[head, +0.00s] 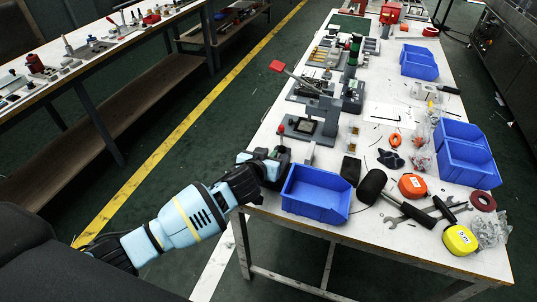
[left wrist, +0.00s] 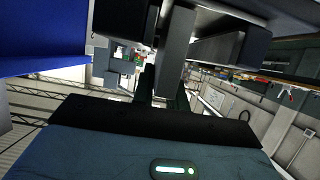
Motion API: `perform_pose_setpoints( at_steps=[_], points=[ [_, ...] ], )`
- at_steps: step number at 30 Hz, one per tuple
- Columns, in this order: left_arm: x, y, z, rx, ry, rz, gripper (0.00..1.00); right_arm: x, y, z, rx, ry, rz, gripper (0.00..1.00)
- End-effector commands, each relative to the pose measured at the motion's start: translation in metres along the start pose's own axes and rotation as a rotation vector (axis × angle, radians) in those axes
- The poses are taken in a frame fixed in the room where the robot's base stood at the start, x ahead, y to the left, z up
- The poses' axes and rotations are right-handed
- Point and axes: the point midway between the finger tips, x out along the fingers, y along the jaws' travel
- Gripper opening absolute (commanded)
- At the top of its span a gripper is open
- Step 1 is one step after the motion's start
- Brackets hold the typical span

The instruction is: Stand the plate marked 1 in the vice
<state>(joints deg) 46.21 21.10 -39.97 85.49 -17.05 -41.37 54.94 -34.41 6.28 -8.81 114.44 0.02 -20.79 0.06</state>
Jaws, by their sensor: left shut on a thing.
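My left gripper (head: 272,162) is at the near left edge of the white workbench, beside the blue bin. In the left wrist view a grey flat plate (left wrist: 176,52) stands between the dark fingers, and the gripper is shut on it. I cannot read a mark 1 on the plate. A small dark fixture with a red-knobbed lever (head: 281,130) is just behind the gripper, partly hidden by it. I cannot tell for sure which fixture is the vice. My right gripper is not in view.
A blue bin (head: 317,194) stands right of the gripper. A black-headed mallet (head: 371,187), wrenches, an orange tape (head: 412,185) and a yellow tape (head: 460,239) lie further right. Other grey fixtures (head: 318,115) stand behind. Blue bins (head: 466,153) line the right side.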

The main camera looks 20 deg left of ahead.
Motion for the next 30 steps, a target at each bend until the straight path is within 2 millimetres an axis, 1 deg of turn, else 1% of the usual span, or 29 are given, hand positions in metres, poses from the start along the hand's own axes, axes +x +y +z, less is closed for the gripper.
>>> perform_pose_setpoints(
  at_steps=[2, 3, 7, 16, 18, 20, 23, 30],
  points=[
    [0.001, 0.0, 0.003, -0.001, -0.001, 0.001, 0.0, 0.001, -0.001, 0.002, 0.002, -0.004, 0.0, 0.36],
    [0.001, 0.0, 0.003, 0.0, -0.002, 0.0, 0.2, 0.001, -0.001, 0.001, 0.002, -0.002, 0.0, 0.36],
    [0.001, 0.0, 0.003, 0.0, -0.001, 0.0, 0.36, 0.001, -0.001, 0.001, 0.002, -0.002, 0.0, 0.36],
    [0.0, 0.0, 0.001, 0.001, -0.001, 0.0, 0.36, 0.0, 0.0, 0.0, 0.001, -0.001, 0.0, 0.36],
    [-0.002, 0.0, -0.003, 0.002, 0.0, 0.0, 0.36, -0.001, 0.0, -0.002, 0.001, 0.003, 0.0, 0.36],
    [-0.006, 0.0, -0.001, 0.0, 0.0, 0.001, 0.36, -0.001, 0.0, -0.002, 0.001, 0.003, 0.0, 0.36],
    [-0.018, 0.0, -0.001, 0.0, 0.0, 0.001, 0.36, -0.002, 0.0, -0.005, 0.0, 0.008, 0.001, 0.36],
    [-0.06, 0.0, -0.001, 0.001, 0.0, 0.001, 0.36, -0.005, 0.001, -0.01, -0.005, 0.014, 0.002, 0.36]
  ],
)
